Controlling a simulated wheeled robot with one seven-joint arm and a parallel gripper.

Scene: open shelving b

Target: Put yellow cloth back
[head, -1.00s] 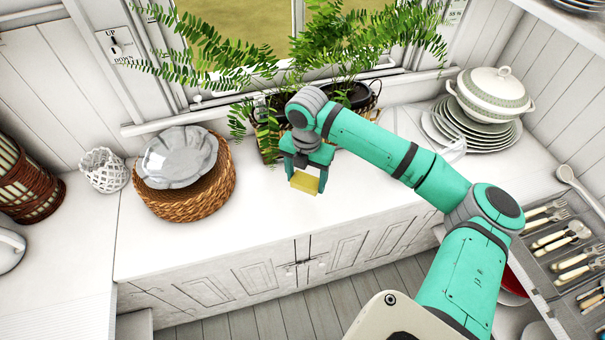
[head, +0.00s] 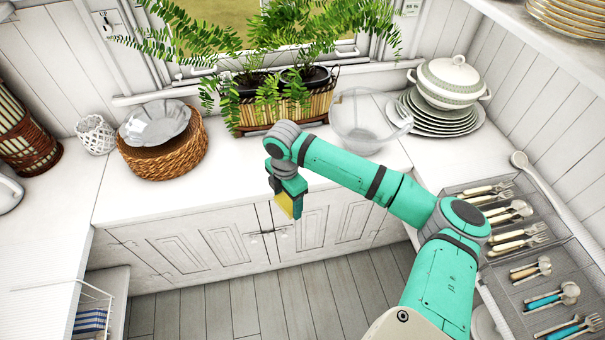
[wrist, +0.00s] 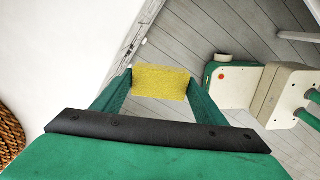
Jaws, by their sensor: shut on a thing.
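The yellow cloth (head: 285,203) looks like a small thick yellow block and is held in my gripper (head: 288,208). My gripper is in front of the white counter's front edge, above the grey floor, pointing down. In the wrist view the cloth (wrist: 161,82) sits between the two green fingers, which touch it on both sides. In the head view the cloth is partly hidden by my gripper.
The white counter (head: 240,185) holds a wicker basket (head: 165,158), a fern planter (head: 285,108), a clear bowl (head: 362,125) and stacked plates with a tureen (head: 450,85). A cutlery tray (head: 515,250) is at right. A wire rack (head: 95,295) with a blue striped thing is at lower left.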

